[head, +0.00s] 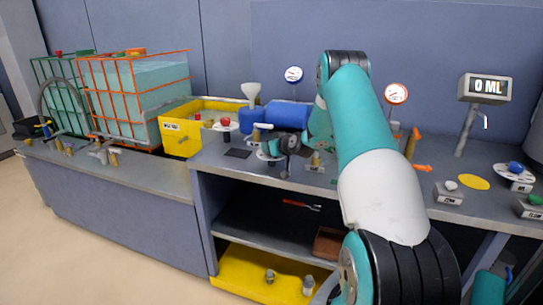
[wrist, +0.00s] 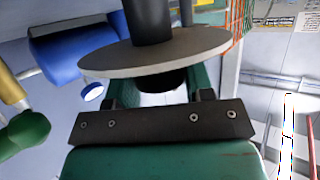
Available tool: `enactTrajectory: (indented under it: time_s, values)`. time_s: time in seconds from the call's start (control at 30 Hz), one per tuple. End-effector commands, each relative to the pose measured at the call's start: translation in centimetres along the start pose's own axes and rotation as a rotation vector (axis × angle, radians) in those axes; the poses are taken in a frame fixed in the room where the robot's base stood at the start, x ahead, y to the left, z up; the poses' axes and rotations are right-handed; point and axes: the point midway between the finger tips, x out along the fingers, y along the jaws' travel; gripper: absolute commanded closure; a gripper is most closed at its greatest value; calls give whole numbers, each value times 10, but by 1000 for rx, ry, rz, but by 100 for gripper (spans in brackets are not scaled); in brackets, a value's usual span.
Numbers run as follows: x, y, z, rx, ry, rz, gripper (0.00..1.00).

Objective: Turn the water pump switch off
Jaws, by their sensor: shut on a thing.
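My gripper (head: 272,146) reaches over the middle of the counter and is shut on a dark round knob (wrist: 160,80). In the wrist view the knob sits between my two green fingers, against a pale round plate (wrist: 160,52). A thick dark cylinder (wrist: 148,20) lies on the plate's other side. In the head view the plate (head: 264,156) shows only partly behind my gripper. No label naming the water pump switch is readable, so I cannot tell if this knob is it. Another dial, with a blue knob (head: 515,168), stands at the far right.
A blue tank (head: 285,115) and a yellow bin (head: 172,142) stand close behind my gripper. A white funnel (head: 250,91) and two gauges (head: 293,74) (head: 396,93) rise at the back. A display reads 0 ML (head: 487,87). An open shelf (head: 255,215) lies below.

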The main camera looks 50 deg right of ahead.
Motion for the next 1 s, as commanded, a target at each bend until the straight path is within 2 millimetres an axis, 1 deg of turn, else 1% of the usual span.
enactTrajectory:
  time_s: [0.03,0.2,0.4,0.93,0.97,1.0]
  values:
    - [2,4,7,-12,0,-22,76]
    - [2,3,6,-48,-1,-107,76]
    - [1,2,3,-73,-3,-166,76]
    - [1,1,2,-80,-6,-190,76]
    - [1,1,2,-80,-6,-190,50]
    - [1,1,2,-80,-6,-190,41]
